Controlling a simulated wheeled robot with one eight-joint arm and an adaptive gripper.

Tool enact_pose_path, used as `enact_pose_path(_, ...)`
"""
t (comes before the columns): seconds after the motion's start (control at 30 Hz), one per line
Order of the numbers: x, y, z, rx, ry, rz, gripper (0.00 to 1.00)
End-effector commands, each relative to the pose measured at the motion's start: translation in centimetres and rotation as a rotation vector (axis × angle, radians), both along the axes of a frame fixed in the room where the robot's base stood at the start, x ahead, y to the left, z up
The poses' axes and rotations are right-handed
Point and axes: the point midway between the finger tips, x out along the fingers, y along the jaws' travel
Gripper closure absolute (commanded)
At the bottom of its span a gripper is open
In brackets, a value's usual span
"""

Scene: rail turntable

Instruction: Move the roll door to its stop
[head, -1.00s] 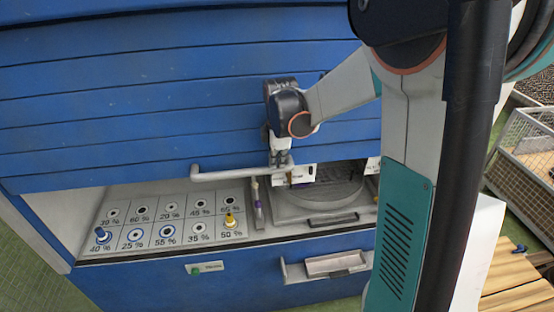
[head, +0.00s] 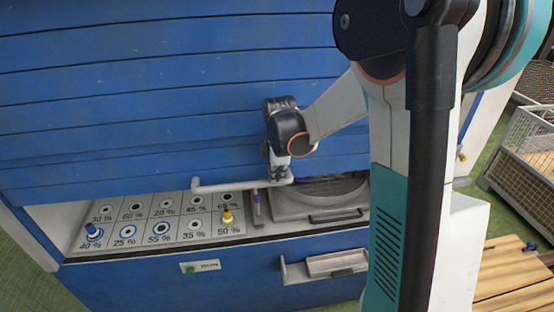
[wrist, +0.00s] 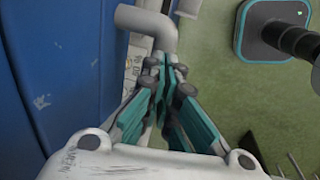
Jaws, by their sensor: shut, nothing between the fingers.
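The roll door (head: 150,110) is a blue slatted shutter, partly down over the cabinet opening. A pale grey bar handle (head: 235,185) runs along its lower edge. It also shows as a bent tube in the wrist view (wrist: 147,20). My gripper (head: 279,176) is at the right part of the handle, fingers pointing down onto it. In the wrist view its fingers (wrist: 165,75) are shut and empty, close to the bent end of the tube. I cannot tell exactly where they touch. A gap stays open below the door.
Inside the opening lie a panel of percent-marked holes (head: 150,232) with blue and yellow pegs, and a round turntable (head: 335,190). A small tray (head: 330,264) juts from the blue front below. A wire crate (head: 525,150) and wooden boards (head: 510,275) stand right.

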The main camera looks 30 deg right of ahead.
Motion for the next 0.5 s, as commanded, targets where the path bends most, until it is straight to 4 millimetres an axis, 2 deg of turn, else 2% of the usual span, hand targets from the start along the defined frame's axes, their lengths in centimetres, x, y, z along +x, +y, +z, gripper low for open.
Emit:
enact_pose_path(0.03,0.0,0.0,-2.5,0.0,0.001,0.0,1.0)
enact_pose_path(0.5,0.0,0.0,-15.8,0.0,0.001,0.0,1.0)
